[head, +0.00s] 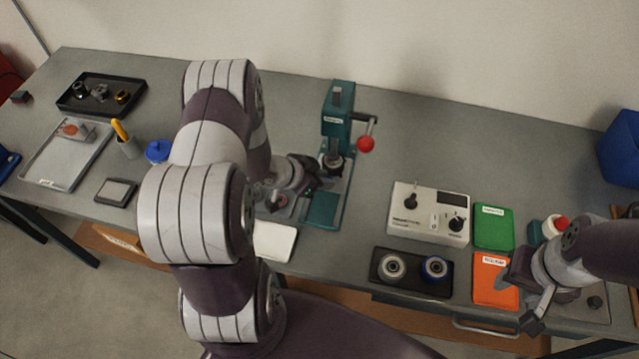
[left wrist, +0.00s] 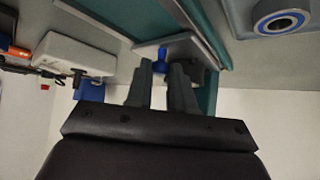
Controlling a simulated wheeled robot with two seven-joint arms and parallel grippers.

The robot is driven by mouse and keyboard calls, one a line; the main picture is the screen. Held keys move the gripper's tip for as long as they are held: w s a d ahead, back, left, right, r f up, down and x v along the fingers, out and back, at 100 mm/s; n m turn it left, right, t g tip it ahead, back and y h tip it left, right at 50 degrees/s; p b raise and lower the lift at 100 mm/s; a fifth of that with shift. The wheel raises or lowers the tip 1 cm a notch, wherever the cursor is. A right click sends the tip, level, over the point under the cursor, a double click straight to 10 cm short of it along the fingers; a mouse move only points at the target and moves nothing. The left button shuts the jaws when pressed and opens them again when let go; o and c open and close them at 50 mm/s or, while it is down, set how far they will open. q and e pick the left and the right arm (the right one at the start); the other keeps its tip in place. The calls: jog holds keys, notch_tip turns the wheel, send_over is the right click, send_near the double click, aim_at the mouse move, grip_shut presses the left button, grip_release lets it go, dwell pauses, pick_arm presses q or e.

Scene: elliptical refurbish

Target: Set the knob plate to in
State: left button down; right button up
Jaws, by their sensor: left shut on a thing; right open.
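The teal press (head: 338,105) has a red-ball lever (head: 366,144) and a teal base plate (head: 321,210). My left gripper (head: 312,174) is low beside the press column, left of it. In the left wrist view its fingers (left wrist: 161,75) are shut on a small blue knob (left wrist: 162,53), which I take to be the knob of the knob plate. A grey plate-like piece (left wrist: 188,47) lies just beyond it. In the head view the gripper hides this knob, and how far in the plate sits cannot be told. My right gripper (head: 514,302) is open over the orange tray's edge.
A white control box (head: 430,213) stands right of the press. A dark tray (head: 411,283) with two rollers lies in front of it. Green (head: 493,226) and orange (head: 488,289) trays lie farther right.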

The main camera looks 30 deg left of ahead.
pick_arm(q)
jog(key=shift+w+r, duration=0.1)
jog(key=shift+w, duration=0.1)
jog(key=c, duration=1.3)
grip_release()
jog(key=shift+a, duration=0.1)
jog(key=p+v, duration=0.1)
jog(key=v, duration=1.1)
jog(key=shift+s+r, duration=0.15)
jog(key=shift+s, duration=0.1)
